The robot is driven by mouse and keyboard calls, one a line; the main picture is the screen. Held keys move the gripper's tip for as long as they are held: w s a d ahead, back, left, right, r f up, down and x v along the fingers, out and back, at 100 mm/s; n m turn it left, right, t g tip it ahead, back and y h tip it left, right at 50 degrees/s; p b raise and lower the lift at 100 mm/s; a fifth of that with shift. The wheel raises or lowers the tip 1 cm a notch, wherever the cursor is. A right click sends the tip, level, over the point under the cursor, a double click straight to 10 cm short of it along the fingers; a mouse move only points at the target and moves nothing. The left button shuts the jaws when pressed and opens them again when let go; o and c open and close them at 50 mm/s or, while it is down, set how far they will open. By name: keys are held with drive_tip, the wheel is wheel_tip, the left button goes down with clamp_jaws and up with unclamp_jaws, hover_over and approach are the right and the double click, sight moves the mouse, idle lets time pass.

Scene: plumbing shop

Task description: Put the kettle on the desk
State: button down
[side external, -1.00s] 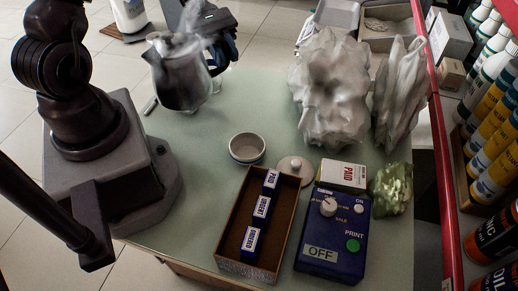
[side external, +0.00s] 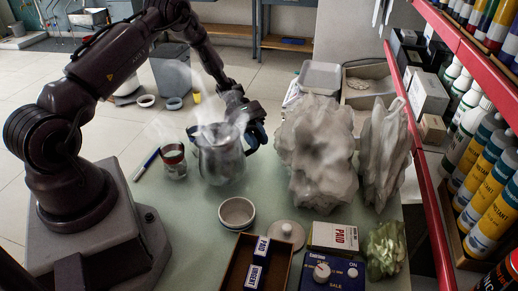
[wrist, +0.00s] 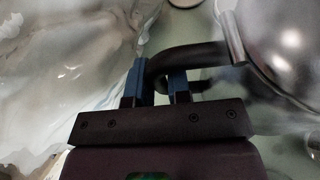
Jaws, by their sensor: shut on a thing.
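The kettle (side external: 221,160) is a shiny metal jug, upright over the far part of the pale green desk (side external: 190,205), with steam around its top. I cannot tell whether its base touches the desk. My gripper (side external: 250,128) is at the kettle's right side, shut on its dark handle. In the wrist view, the blue fingers of my gripper (wrist: 157,88) stand on both sides of the handle, and the kettle's round body (wrist: 282,45) is at the upper right.
A white bowl (side external: 237,213) is in front. Crumpled plastic bags (side external: 318,150) stand close on the right. A box with stamps (side external: 232,272) and a blue device (side external: 330,274) are nearer.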

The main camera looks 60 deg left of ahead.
drive_tip(key=shift+w+f, duration=0.15)
drive_tip(key=shift+f, duration=0.05)
drive_tip(key=shift+w+a+f, duration=0.1)
drive_tip(key=shift+w+f, duration=0.05)
drive_tip(key=shift+f, duration=0.75)
drive_tip(key=shift+w+f, duration=0.1)
drive_tip(key=shift+f, duration=0.75)
drive_tip(key=shift+f, duration=0.1)
drive_tip(key=c, duration=1.1)
unclamp_jaws()
drive_tip(key=shift+f, duration=0.1)
